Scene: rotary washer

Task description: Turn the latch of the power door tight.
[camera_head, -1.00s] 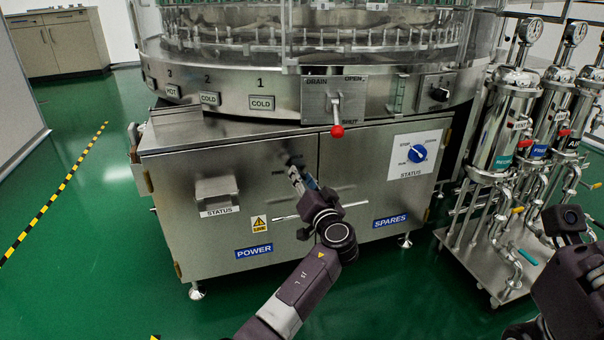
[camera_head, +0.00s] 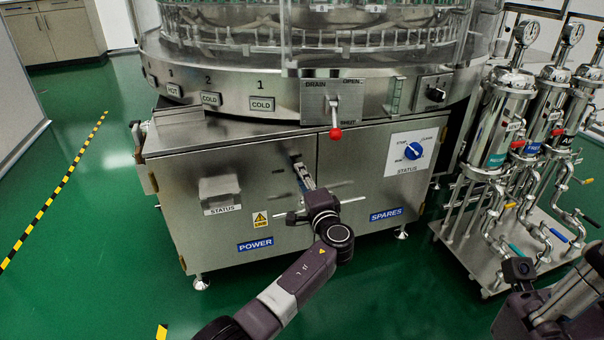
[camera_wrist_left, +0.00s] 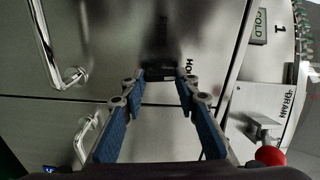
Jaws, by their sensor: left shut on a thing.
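The power door (camera_head: 225,225) is a steel panel at the lower left of the washer, with a blue POWER label. It looks closed. My left gripper (camera_head: 302,172) is at its upper right part, near the seam with the spares door (camera_head: 365,195). In the left wrist view the blue-padded fingers (camera_wrist_left: 161,85) converge on the dark latch (camera_wrist_left: 161,48) and are shut on it. The fingers hide most of the latch in the head view, and its exact angle is hard to tell. My right gripper (camera_head: 520,285) is at the lower right, away from the doors; its fingers do not show clearly.
A drain lever with a red knob (camera_head: 335,133) is above the doors. A blue rotary knob (camera_head: 413,151) is on the spares door. A filter cart (camera_head: 480,245) with pipes stands at the right. Green floor is free at the left.

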